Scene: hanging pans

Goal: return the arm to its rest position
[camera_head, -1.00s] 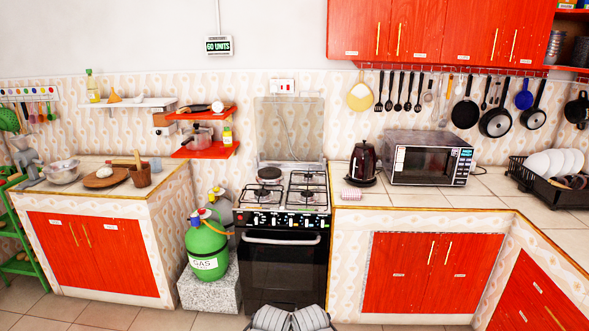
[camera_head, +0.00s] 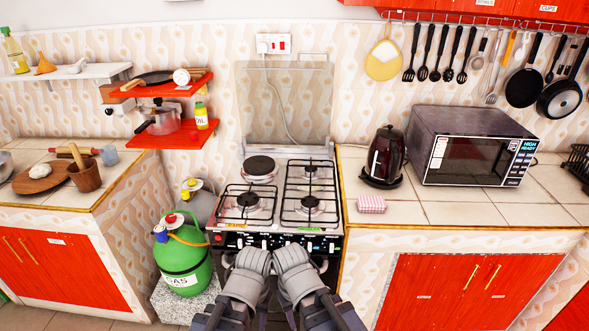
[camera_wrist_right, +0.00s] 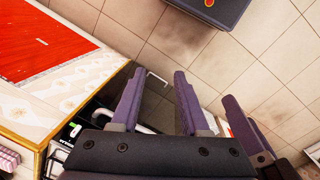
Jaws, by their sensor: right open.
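My two arms come up side by side at the bottom middle of the head view, in front of the stove (camera_head: 285,200). Their grey forearm parts are close together, and the gripper fingers cannot be made out there. In the right wrist view my right gripper (camera_wrist_right: 159,75) is open and empty, with two purple-grey fingers apart over the floor near the oven front. Another similar finger shows at the right of that view. It seems to belong to my left gripper (camera_wrist_right: 240,115), whose opening is hidden.
Pans (camera_head: 560,98) and utensils hang on the rail at upper right. A kettle (camera_head: 386,158), microwave (camera_head: 470,147) and pink checked block (camera_head: 371,204) stand on the right counter. A green gas cylinder (camera_head: 183,265) stands left of the stove. Bare floor tiles (camera_wrist_right: 225,75) show beyond my right fingers.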

